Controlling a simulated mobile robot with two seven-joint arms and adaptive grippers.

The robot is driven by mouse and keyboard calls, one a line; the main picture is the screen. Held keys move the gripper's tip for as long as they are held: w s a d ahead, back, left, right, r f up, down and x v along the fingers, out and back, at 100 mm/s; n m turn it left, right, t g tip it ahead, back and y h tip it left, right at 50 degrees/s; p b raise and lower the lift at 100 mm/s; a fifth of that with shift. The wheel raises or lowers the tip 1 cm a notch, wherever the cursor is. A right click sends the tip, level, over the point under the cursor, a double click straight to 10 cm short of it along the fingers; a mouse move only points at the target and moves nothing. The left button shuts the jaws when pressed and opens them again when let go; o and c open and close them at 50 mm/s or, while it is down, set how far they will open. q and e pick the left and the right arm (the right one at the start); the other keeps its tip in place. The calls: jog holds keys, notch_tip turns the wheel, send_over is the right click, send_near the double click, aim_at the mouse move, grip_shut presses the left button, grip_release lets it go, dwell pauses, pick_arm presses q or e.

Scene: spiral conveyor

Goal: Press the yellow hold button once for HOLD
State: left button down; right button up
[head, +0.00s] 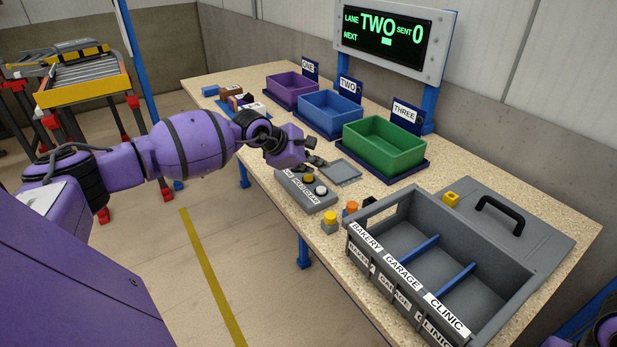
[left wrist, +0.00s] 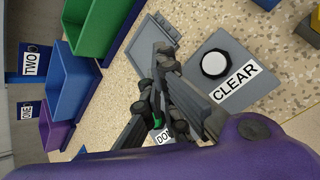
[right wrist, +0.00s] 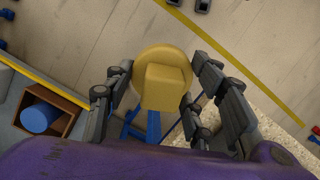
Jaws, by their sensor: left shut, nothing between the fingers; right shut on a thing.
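The grey button panel (head: 311,201) lies near the table's front edge, its lettering partly hidden. Its yellow button (head: 308,178) and white button (head: 321,190) show in the head view. In the left wrist view, the white button (left wrist: 215,64) sits above the word CLEAR; a green patch (left wrist: 158,121) shows behind my fingers, and the yellow button is hidden. My left gripper (head: 314,163) is shut and empty, just above the panel's far end. My right gripper (right wrist: 160,100) is shut on a yellow piece (right wrist: 163,85) with a round base and a squarish block.
A display (head: 393,42) reads LANE TWO, SENT 0. Purple, blue and green bins (head: 385,150) stand behind the panel. A grey plate (head: 342,172) lies beside it. A labelled divided tray (head: 432,262) and small yellow and orange pieces (head: 330,218) stand to the right.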

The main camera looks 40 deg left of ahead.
pick_arm(q)
jog(key=shift+f, duration=0.4)
pick_arm(e)
jog(key=shift+f, duration=0.4)
pick_arm(q)
jog(key=shift+f+b, duration=0.4)
jog(key=shift+f, duration=0.1)
pick_arm(e)
jog(key=shift+s+f, duration=0.2)
jog(key=shift+f, duration=0.25)
pick_arm(q)
jog(key=shift+r, duration=0.15)
pick_arm(e)
jog(key=shift+r, duration=0.1)
pick_arm(q)
jog(key=shift+r+p, duration=0.3)
jog(key=shift+r, duration=0.45)
pick_arm(e)
jog(key=shift+w+r, duration=0.15)
jog(key=shift+r, duration=0.35)
